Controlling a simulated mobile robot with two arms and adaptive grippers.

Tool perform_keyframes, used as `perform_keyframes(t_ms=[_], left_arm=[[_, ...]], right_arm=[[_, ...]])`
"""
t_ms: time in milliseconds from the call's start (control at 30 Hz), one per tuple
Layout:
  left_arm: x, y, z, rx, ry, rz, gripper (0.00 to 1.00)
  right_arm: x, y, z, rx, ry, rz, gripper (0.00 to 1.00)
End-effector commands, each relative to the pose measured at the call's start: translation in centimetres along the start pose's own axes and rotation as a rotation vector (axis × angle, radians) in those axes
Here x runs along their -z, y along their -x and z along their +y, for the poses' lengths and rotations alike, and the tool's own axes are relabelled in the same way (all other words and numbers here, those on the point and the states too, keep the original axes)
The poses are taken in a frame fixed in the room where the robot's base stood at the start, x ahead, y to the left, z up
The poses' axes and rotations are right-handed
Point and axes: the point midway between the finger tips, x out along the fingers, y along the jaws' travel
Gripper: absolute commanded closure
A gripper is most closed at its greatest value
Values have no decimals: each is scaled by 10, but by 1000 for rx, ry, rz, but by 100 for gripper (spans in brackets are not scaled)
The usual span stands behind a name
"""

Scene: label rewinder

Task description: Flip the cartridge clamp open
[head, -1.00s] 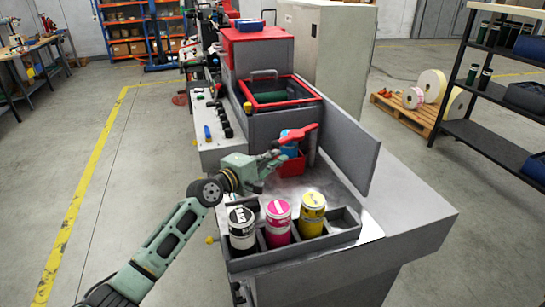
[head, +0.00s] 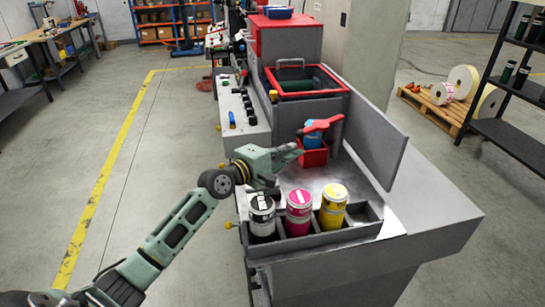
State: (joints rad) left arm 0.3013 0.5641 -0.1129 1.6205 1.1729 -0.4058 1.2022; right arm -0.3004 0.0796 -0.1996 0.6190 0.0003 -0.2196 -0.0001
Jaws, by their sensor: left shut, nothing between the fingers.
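The red cartridge clamp (head: 323,123) slants up to the right above a blue cartridge (head: 313,141). The cartridge sits in a red holder (head: 313,158) on the machine's deck. I cannot tell from here whether the clamp is open or closed. My left gripper (head: 290,155) is shut and empty. Its tips are just left of the red holder and below the clamp's left end; whether they touch anything is unclear. My right gripper is out of view.
A grey tray (head: 325,243) with black (head: 262,213), magenta (head: 299,210) and yellow (head: 333,207) cans stands in front of the holder. A grey upright panel (head: 375,135) bounds the right side. A red-rimmed bin (head: 305,80) lies behind. Floor to the left is clear.

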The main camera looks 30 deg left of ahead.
Motion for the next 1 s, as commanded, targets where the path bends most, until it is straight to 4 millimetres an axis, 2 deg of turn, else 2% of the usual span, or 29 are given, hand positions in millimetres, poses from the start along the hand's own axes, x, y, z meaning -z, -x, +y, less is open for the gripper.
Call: perform_keyframes(t_ms=[33, 200, 400, 600, 1000], left_arm=[[1, 12, -2, 4, -2, 2, 100], [0, 47, -2, 3, -1, 1, 100], [1, 76, -1, 2, -1, 1, 100], [0, 87, 0, -1, 0, 0, 100], [-1, 87, 0, -3, -7, -1, 100]], right_arm=[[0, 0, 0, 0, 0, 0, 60], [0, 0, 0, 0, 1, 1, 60], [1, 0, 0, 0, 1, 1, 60], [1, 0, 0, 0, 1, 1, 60], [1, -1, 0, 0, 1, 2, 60]])
